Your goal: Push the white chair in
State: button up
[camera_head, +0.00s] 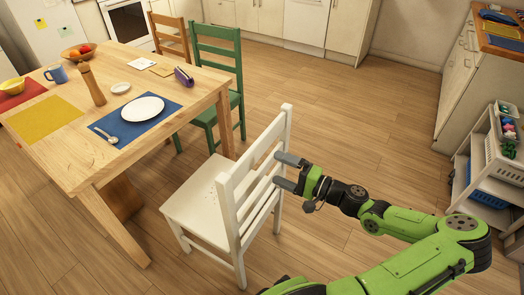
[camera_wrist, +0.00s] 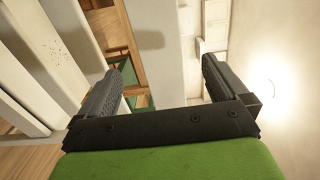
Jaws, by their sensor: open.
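The white chair (camera_head: 205,205) stands upright on the wood floor at the near right end of the wooden table (camera_head: 180,84). Its seat faces the table, and floor shows between the seat and the table leg. My gripper (camera_head: 277,171) is open behind the chair's slatted backrest, on the side away from the table. Its fingertips are very close to the slats; I cannot tell whether they touch. In the wrist view, the open gripper (camera_wrist: 165,75) has nothing visibly held between its fingers, and pale slats, apparently the chair's backrest (camera_wrist: 38,65), lie at left.
A green chair (camera_head: 220,75) and a brown chair (camera_head: 170,38) stand along the table's far side. The table holds a plate (camera_head: 143,108), a pepper mill (camera_head: 92,85) and other tableware. A shelf cart (camera_head: 470,180) stands at right. Open floor lies between chairs and cabinets.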

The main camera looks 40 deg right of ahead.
aim_at(253, 160)
jog(key=x, duration=1.1)
jog(key=shift+p, duration=0.4)
jog(key=shift+c, duration=0.3)
grip_shut()
jog(key=shift+s+f, duration=0.1)
jog(key=shift+f, duration=0.2)
